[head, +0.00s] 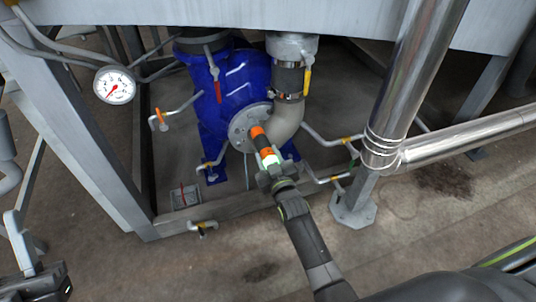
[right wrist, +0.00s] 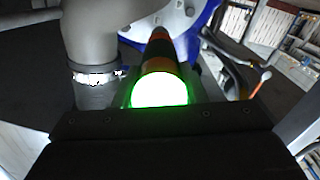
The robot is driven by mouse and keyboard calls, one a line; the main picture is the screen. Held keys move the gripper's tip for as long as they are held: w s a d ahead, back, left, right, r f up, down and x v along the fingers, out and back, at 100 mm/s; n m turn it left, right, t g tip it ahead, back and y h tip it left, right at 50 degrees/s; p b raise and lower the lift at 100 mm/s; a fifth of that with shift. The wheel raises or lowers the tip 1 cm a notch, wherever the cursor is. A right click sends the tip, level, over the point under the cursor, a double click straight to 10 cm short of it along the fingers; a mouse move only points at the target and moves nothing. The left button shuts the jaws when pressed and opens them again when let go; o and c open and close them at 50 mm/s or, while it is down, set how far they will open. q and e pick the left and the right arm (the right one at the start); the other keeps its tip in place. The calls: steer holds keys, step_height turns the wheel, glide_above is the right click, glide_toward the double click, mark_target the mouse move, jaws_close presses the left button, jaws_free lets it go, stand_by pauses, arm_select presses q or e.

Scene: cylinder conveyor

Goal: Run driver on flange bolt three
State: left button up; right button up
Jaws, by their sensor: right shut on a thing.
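The driver (head: 262,143) is an orange and black cylinder with a glowing green-white rear end. My right gripper (head: 270,173) is shut on it. The driver points up and left at the round grey flange (head: 239,127) on the blue pump (head: 228,85). In the right wrist view the driver (right wrist: 160,62) runs away from me, its glowing end nearest. Its far tip meets or overlaps the flange (right wrist: 178,18), where a few bolt heads (right wrist: 190,11) show. Whether the tip sits on a bolt, and on which, is hidden. My left gripper (head: 38,270) is partly visible at the lower left; its jaw opening is unclear.
A grey elbow pipe (head: 290,118) with a clamp curves down beside the flange. A large shiny pipe (head: 405,85) stands to the right. Thin pipes with valve handles surround the pump. A pressure gauge (head: 115,85) and frame leg (head: 75,140) stand left. Floor in front is mostly open.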

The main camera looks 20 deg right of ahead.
steer(key=shift+s+r+p, duration=0.15)
steer(key=shift+r+p, duration=0.05)
steer(key=shift+p, duration=0.15)
arm_select(q)
steer(key=shift+w+a+f+n+g+y+p, duration=0.1)
steer(key=shift+w+a+f+n+g+y, duration=0.15)
steer(key=shift+w+f+g, duration=0.25)
steer(key=shift+w+a+f+n+g+y+p, duration=0.1)
steer(key=shift+w+a+f+n+g+y, duration=0.05)
steer(key=shift+w+f+n+g+y, duration=0.3)
steer(key=shift+w+a+f+n+g+y+p, duration=0.1)
steer(key=shift+w+a+f+g+y, duration=0.1)
steer(key=shift+w+f+g, duration=0.35)
arm_select(e)
steer(key=shift+s, duration=0.1)
arm_select(q)
steer(key=shift+s+f, duration=0.1)
